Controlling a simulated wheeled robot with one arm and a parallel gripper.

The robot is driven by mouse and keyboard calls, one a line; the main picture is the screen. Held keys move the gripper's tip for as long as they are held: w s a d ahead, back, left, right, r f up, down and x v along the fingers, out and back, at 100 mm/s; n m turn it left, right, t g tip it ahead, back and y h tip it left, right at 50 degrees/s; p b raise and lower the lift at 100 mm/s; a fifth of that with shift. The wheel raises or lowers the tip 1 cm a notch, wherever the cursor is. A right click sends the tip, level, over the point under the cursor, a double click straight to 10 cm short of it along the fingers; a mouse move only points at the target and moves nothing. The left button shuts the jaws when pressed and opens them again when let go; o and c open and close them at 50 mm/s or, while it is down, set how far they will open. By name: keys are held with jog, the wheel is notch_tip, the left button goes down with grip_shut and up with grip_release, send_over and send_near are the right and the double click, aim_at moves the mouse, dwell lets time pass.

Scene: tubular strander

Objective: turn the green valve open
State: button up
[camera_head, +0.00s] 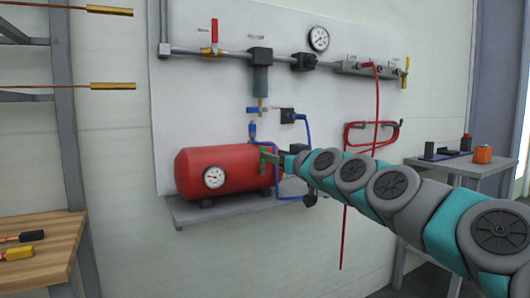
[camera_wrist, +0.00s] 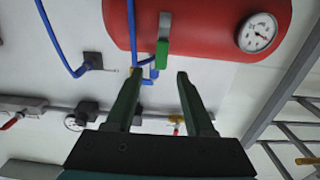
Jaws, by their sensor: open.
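The green valve handle (camera_wrist: 162,54) shows in the wrist view as a short bright green lever on a grey strap or stem against the red tank (camera_wrist: 200,25). My gripper (camera_wrist: 158,76) is open, its two dark green fingers apart and pointing at the tank. The handle lies just beyond the fingertips, roughly in line with the gap; I cannot tell whether they touch. In the head view my gripper (camera_head: 268,156) is at the right end of the red tank (camera_head: 225,165), and the handle cannot be told apart from the fingers there.
Blue hoses (camera_head: 304,130) run near the tank and my gripper. A shelf (camera_head: 240,204) carries the tank. The wall panel holds a pipe with a red-handled valve (camera_head: 214,32) and a gauge (camera_head: 318,38). A side table stands right.

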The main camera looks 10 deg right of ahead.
aim_at(263, 161)
jog(key=shift+p+x, duration=0.4)
jog(key=shift+x, duration=2.25)
jog(key=shift+a, duration=0.1)
grip_shut()
